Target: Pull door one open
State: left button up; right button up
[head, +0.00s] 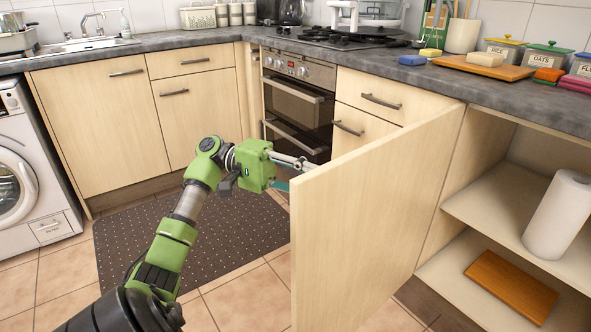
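A light wood cabinet door (375,220) in the head view stands swung wide open, its inner face towards me. It hinges on the left side of the open cabinet (470,170); which door is number one is not marked. My green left gripper (290,163) is at the door's free upper corner, on the far, outer side. Its fingertips are partly hidden behind the door's edge, so I cannot tell whether they are open, shut or touching it. The door's handle is hidden. My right gripper is not in view.
Inside the cabinet, a paper roll (556,215) stands on the upper shelf and a brown board (511,286) lies on the lower one. A grey worktop (440,75) runs above. A dark mat (190,240) covers the floor at left. Tiles near the door are clear.

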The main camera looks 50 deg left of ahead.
pick_arm(q)
jog(key=v, duration=1.1)
dwell(0.3)
